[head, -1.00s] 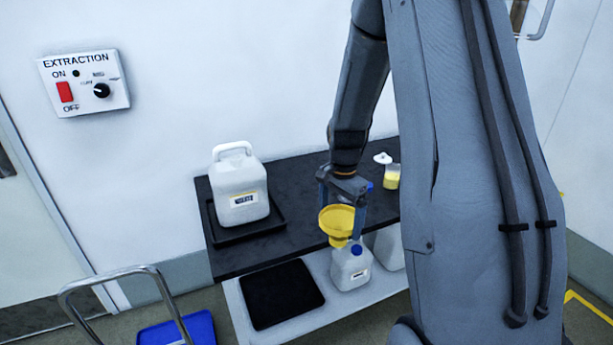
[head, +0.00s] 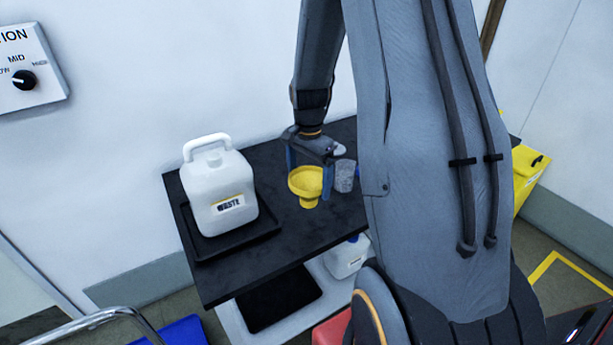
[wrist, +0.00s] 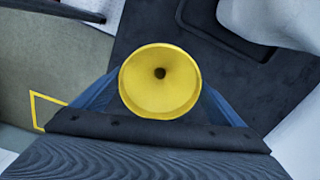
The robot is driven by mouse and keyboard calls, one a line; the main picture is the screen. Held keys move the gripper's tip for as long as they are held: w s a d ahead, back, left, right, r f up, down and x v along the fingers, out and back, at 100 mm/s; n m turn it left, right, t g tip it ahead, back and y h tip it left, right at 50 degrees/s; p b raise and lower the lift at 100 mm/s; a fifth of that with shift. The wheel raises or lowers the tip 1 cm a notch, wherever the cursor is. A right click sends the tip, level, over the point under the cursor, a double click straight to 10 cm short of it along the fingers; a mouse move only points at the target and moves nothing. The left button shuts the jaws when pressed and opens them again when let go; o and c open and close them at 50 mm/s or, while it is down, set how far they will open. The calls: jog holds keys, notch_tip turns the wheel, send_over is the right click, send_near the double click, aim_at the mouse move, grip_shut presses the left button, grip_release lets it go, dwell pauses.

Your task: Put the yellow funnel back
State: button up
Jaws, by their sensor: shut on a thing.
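The yellow funnel (head: 306,184) is held by my gripper (head: 308,178), mouth upward and spout down. It appears over the black bench top (head: 325,245) in the head view; whether its spout touches the bench I cannot tell. In the wrist view the funnel (wrist: 160,80) sits between the blue fingers, its round mouth facing the camera. The fingertips are partly hidden behind the funnel. A white waste jug (head: 217,190), labelled WASTE, stands left of the gripper on a black tray (head: 262,228).
A clear beaker (head: 344,176) stands just right of the gripper. A white bottle (head: 346,258) stands on the lower shelf beside a black mat (head: 278,300). A yellow bin (head: 524,175) is at the right. The bench top's front is clear.

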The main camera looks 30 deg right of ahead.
jog(key=shift+f+b, duration=1.6)
jog(key=shift+f, duration=0.65)
jog(key=shift+a+r+p, duration=0.1)
jog(key=shift+p, duration=0.2)
jog(key=shift+f, duration=0.65)
jog(key=shift+f, duration=0.3)
jog(key=o, duration=1.1)
